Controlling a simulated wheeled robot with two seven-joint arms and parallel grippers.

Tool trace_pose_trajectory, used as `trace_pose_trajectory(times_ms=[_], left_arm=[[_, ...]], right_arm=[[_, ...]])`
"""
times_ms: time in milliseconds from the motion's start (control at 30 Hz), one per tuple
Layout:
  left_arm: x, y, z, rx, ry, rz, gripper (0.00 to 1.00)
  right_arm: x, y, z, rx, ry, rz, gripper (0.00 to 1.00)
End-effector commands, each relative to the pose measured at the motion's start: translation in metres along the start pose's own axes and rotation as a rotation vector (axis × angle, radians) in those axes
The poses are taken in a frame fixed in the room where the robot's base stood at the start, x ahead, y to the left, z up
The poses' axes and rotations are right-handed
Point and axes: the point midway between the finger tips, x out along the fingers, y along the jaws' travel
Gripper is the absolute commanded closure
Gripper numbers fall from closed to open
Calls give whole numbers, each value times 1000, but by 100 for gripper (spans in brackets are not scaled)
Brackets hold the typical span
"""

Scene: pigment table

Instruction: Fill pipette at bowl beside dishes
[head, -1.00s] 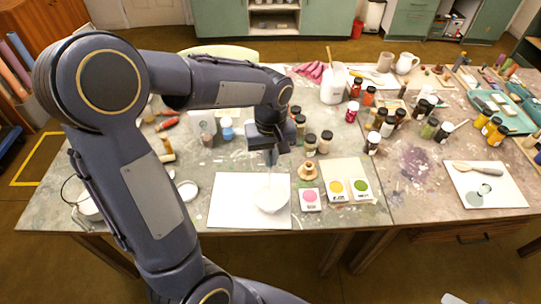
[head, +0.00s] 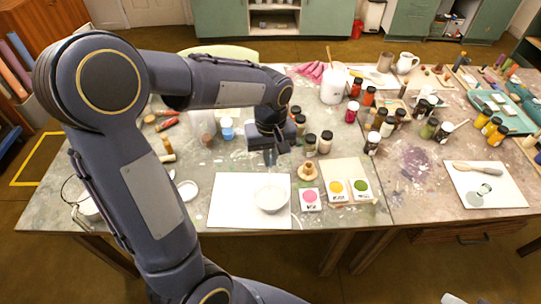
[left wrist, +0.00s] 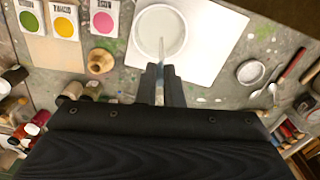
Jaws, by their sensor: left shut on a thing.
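My left gripper (head: 270,158) is shut on a thin, pale pipette (left wrist: 160,80), which also shows between the fingers in the left wrist view (left wrist: 162,98). The pipette points toward a white bowl (head: 270,199) on a white sheet (head: 232,205). In the left wrist view its tip overlaps the bowl (left wrist: 174,24); I cannot tell whether it touches the contents. To the right of the bowl are three dishes on labelled cards: pink (head: 311,197), yellow (head: 337,188) and green (head: 361,186). My right gripper is not in view.
A wooden knob-like piece (head: 307,172) stands behind the pink dish. Several pigment jars (head: 325,142) stand behind and right of the gripper. A palette board (head: 485,188) lies far right.

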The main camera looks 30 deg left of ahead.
Motion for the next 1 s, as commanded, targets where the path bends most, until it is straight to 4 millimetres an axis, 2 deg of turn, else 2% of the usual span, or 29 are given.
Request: trace_pose_trajectory(times_ms=[433,1000], left_arm=[[2,0,0,0,0,0,100],[30,0,0,0,0,0,100]], right_arm=[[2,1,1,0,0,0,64],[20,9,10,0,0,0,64]])
